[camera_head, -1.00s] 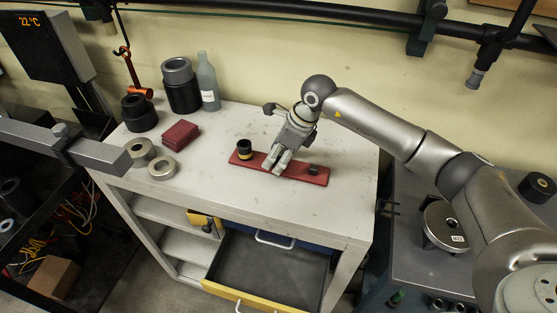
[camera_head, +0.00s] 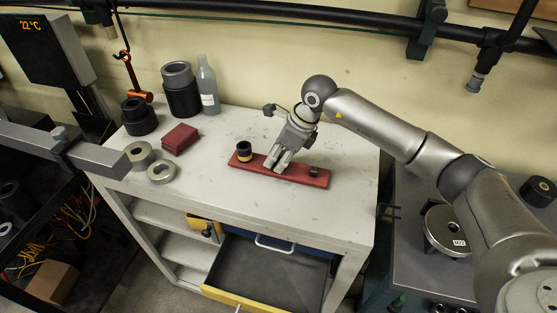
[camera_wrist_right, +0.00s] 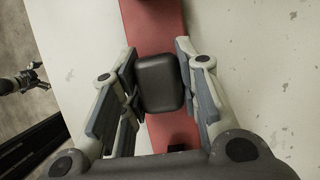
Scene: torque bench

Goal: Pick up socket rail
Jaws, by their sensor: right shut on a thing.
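The socket rail (camera_head: 262,164) is a long dark-red strip lying across the white bench top. The finger contact is partly hidden. My left gripper is not in view.
On the bench (camera_head: 215,200), a red block (camera_head: 180,139), grey rings (camera_head: 162,171), dark cylinders (camera_head: 138,116) and a bottle (camera_head: 207,86) stand left of the rail. An open drawer (camera_head: 268,270) juts out below the front edge. The bench right of the rail is clear.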

